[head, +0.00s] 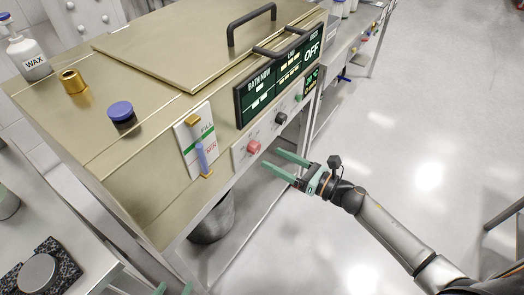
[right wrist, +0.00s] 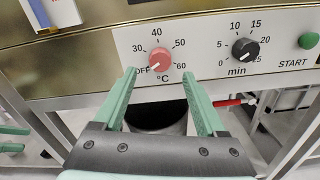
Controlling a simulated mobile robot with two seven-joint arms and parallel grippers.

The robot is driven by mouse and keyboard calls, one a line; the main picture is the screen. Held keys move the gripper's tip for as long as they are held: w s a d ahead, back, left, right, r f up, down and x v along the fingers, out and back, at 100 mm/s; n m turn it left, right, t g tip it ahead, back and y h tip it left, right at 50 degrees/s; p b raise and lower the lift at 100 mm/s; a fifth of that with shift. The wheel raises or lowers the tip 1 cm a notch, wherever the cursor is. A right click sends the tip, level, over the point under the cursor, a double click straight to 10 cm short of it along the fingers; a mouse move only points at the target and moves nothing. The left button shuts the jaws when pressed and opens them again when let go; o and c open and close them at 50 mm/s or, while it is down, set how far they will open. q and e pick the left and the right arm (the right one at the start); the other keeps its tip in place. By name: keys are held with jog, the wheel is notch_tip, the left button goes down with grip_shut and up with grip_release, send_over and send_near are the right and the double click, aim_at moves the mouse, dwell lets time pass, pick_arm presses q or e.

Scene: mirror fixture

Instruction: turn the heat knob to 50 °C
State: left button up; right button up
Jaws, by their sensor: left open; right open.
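The red heat knob (right wrist: 158,59) is on the white front panel, with marks OFF, 30, 40, 50 and 60 °C around it. Its pale pointer mark seems to lie toward OFF, but it is small. The knob also shows in the head view (head: 253,147). My right gripper (head: 273,160) is open and empty in front of and below the knob, apart from it. In the right wrist view its fingers (right wrist: 163,88) are spread, with the knob beyond and between their tips. My left gripper (head: 174,289) is open at the bottom edge, mostly cut off.
A black minutes knob (right wrist: 245,49) and a green START button (right wrist: 309,41) sit right of the heat knob. The display (head: 278,77) above reads OFF at its right. A FILL gauge (head: 199,140) is on the left. A metal bucket (head: 213,222) stands below.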

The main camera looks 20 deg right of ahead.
aim_at(258, 150)
jog(key=shift+x, duration=2.6)
grip_shut()
